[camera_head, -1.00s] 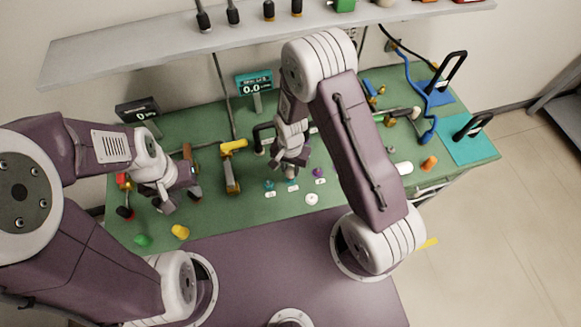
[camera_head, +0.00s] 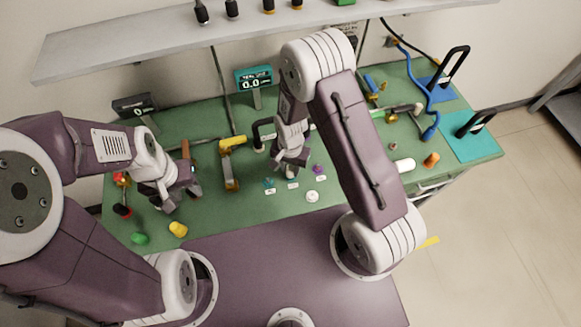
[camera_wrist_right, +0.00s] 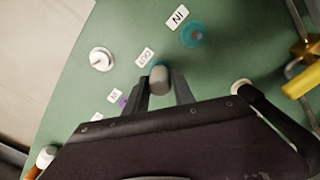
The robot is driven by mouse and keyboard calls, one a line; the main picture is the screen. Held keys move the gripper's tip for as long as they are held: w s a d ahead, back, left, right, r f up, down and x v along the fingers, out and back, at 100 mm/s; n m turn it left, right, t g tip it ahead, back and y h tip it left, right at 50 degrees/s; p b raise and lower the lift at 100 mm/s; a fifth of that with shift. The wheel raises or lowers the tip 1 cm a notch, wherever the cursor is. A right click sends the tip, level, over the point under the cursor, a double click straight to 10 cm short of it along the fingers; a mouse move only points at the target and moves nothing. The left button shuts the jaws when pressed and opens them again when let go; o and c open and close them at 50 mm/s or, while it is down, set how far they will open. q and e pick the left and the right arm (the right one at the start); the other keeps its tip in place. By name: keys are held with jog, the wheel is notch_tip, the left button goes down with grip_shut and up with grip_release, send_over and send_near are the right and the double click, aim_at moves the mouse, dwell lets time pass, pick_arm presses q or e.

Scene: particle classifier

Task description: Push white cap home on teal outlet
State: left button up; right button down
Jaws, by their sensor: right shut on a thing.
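My right gripper (camera_head: 290,166) points down at the middle of the green table and is shut on a pale, rounded white cap. In the right wrist view the cap (camera_wrist_right: 159,80) sits between the two fingers (camera_wrist_right: 161,90), close to the OUT label (camera_wrist_right: 144,57). The teal outlet by that label is mostly hidden under the cap and fingers, so I cannot tell whether the cap is seated. The teal inlet (camera_wrist_right: 193,34) is beside the IN label, and it also shows in the head view (camera_head: 269,183). My left gripper (camera_head: 179,198) hangs open and empty at the table's left.
A white round piece (camera_head: 312,196) lies in front of a purple port (camera_head: 318,170). A yellow-topped valve (camera_head: 231,143) stands left of the right gripper. Green (camera_head: 139,238) and yellow (camera_head: 178,229) pieces lie at the front left. A shelf (camera_head: 130,48) overhangs the back.

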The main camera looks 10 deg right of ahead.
aim_at(291, 167)
jog(key=shift+f, duration=0.3)
jog(key=c, duration=1)
grip_release()
notch_tip(291, 167, up, 9)
jog(key=shift+r, duration=0.1)
